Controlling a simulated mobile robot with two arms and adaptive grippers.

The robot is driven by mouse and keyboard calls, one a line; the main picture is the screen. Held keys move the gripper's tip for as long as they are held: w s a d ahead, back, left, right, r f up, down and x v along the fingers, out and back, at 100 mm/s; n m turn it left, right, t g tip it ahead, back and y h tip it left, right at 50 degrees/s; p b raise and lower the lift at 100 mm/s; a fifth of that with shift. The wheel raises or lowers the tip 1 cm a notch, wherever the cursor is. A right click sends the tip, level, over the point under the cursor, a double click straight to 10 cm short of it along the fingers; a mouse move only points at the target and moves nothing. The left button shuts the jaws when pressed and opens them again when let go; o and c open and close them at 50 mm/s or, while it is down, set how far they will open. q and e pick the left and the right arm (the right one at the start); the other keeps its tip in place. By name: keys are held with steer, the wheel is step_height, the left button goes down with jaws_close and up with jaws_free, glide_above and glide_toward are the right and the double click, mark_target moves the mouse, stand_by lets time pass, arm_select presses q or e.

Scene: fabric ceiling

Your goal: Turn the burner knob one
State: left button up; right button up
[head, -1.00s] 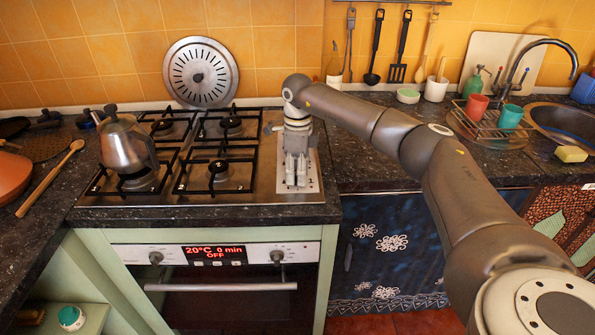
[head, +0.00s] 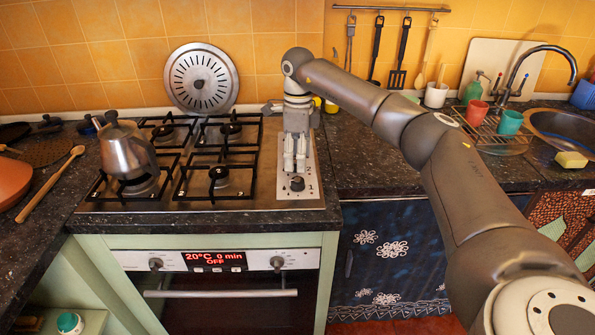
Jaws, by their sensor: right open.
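A gas hob (head: 240,205) with several burners is set in the dark worktop. A pale knob strip (head: 313,170) runs along its right side. One dark round knob (head: 297,184) shows near the front end of the strip; its number is too small to read surely. My right gripper (head: 295,168) points down over the strip, just behind that knob as seen here, with its fingers slightly apart and empty. It looks clear of the front knob. Any knobs farther back are hidden behind the gripper. My left gripper is not in view.
A metal kettle (head: 125,152) stands on the front left burner. A round perforated lid (head: 201,78) leans on the back wall. A wooden spoon (head: 48,186) lies at left. The worktop right of the hob (head: 365,165) is clear beneath my right arm.

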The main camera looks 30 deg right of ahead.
mark_target(298, 177)
step_height(298, 177, up, 5)
stand_by(0.8)
